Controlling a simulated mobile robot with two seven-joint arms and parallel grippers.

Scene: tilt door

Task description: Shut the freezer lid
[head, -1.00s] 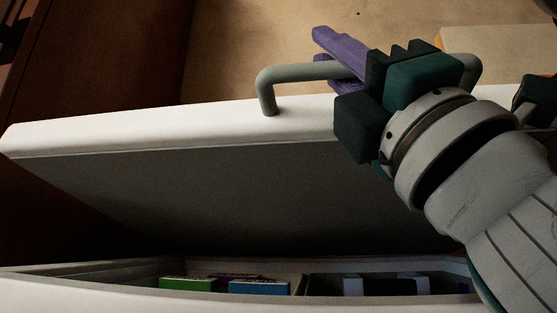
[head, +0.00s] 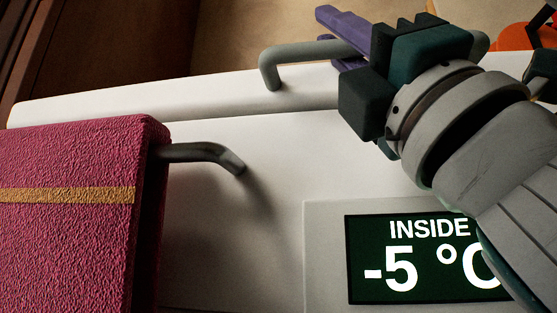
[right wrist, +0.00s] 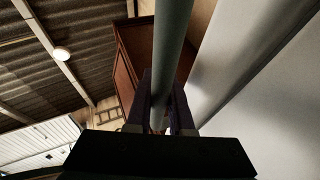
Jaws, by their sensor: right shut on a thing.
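The white freezer lid (head: 180,100) lies down along the top of the white freezer body (head: 270,150) in the head view. No open gap shows between them on the visible stretch; the part behind my right arm is hidden. The grey bar handle (head: 300,52) stands up from the lid. My right gripper (head: 345,38) is shut on this handle, its purple fingers around the bar. In the right wrist view the handle bar (right wrist: 173,45) runs between the fingers (right wrist: 160,105). My left gripper is out of view.
A display panel (head: 425,258) reads INSIDE -5 °C. An orange object (head: 518,37) shows at the far right.

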